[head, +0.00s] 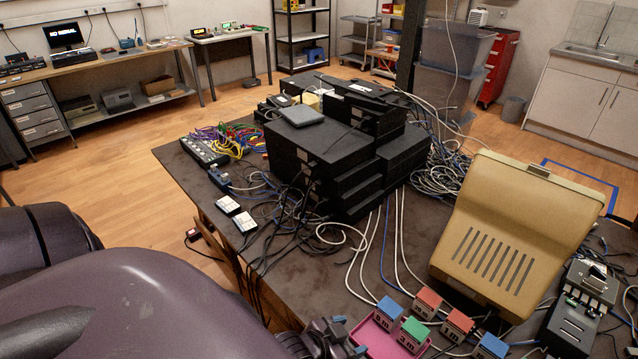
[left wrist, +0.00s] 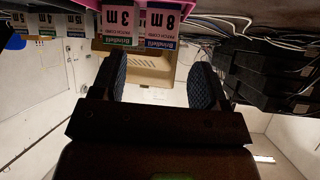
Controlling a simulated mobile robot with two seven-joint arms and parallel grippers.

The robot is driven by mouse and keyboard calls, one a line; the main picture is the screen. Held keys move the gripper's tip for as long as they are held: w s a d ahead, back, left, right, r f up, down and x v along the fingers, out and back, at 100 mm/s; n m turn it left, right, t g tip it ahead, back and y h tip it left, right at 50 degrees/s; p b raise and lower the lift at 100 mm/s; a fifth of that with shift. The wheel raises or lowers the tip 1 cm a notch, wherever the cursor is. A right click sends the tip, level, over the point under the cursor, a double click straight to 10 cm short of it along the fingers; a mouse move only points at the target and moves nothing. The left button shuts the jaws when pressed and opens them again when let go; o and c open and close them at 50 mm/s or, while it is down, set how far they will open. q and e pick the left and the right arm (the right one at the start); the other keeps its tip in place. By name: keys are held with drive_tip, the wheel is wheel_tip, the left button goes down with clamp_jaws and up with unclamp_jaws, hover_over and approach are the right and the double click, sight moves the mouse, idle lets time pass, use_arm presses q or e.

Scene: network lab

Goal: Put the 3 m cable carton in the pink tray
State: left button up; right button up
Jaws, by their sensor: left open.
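The 3 m cable carton (head: 413,333) has a green top and a white label reading 3 m. It stands beside the blue-topped 8 m carton (head: 388,311), at the pink tray (head: 372,340); I cannot tell whether either is inside the tray's rim. In the left wrist view the 3 m carton (left wrist: 121,23) and the 8 m carton (left wrist: 160,24) appear upside down, side by side, beyond my fingers. My left gripper (head: 348,337) is left of the tray, partly cut off by the lower edge. Its two fingers (left wrist: 161,78) are apart with nothing between them. My right gripper is not in view.
Two red-topped cartons (head: 428,300) (head: 457,323) and a blue-topped one (head: 491,346) stand to the right. A beige slotted case (head: 505,225) stands behind them. Black boxes (head: 335,160) are stacked on the table (head: 190,170), with loose cables around. A splicer-like device (head: 580,310) is at right.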

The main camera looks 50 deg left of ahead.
use_arm(q)
drive_tip(key=s+a+n+y, duration=0.1)
drive_tip(key=s+a+y, duration=0.1)
drive_tip(key=s+a, duration=0.2)
drive_tip(key=shift+s+f+n+t, duration=0.2)
drive_tip(key=shift+f+n+t, duration=0.1)
drive_tip(key=shift+n, duration=0.1)
